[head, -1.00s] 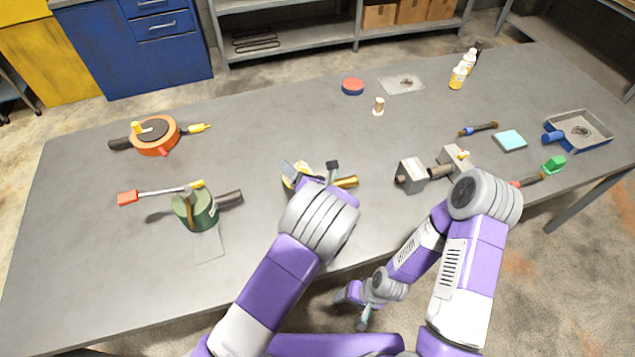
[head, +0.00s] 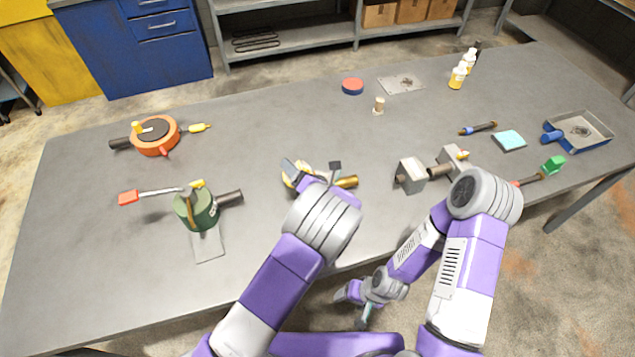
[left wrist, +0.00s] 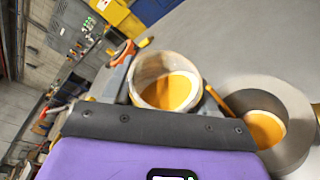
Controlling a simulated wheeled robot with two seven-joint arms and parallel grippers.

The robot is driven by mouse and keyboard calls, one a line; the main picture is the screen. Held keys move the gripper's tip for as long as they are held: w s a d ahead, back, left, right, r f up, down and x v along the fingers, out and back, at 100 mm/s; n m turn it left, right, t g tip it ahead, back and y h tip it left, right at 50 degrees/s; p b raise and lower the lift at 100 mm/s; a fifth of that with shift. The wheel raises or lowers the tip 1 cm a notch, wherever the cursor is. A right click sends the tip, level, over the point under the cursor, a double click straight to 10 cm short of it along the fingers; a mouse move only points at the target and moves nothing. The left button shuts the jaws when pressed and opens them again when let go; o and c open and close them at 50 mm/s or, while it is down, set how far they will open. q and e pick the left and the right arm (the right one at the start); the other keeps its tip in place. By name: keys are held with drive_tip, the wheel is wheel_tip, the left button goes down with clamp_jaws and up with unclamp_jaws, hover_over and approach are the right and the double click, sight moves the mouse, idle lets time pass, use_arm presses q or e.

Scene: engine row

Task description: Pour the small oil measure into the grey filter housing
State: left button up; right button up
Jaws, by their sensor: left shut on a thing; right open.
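In the left wrist view my left gripper (left wrist: 160,82) is shut on a small pale round cup, the oil measure (left wrist: 140,72), with orange-amber oil (left wrist: 172,92) inside. A thick grey ring-shaped housing (left wrist: 296,112) is close to its right, with an orange surface inside it. No stream shows between them. In the head view my left gripper (head: 314,174) is over the middle of the table; yellow parts show around it, and arm and hand hide most of what it holds. My right gripper (head: 358,308) hangs low in front of the table, open and empty.
A green can (head: 200,212) and an orange round pan (head: 157,145) stand on the left. Grey blocks (head: 411,175) joined by a dark bar lie right of my left gripper. A grey tray (head: 585,122) and bottles (head: 458,77) are further right. The centre-left table is clear.

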use_arm(q)
drive_tip(key=shift+r+m+t+y, duration=0.3)
drive_tip(key=shift+r+m+y, duration=0.15)
drive_tip(key=shift+m, duration=0.45)
idle(1.5)
drive_tip(key=shift+d+f+m+t+b, duration=0.15)
drive_tip(key=shift+f+m+t+b, duration=0.25)
drive_tip(key=shift+m, duration=0.4)
idle(1.1)
drive_tip(key=shift+w+d+r+m+y+p, duration=0.2)
drive_tip(key=shift+d+r+m+y+p, duration=0.15)
drive_tip(key=shift+d+m+p, duration=0.35)
idle(1.0)
drive_tip(key=shift+r+m+t+p, duration=0.25)
drive_tip(key=shift+m+t+p, duration=0.2)
drive_tip(key=shift+m, duration=0.75)
idle(0.8)
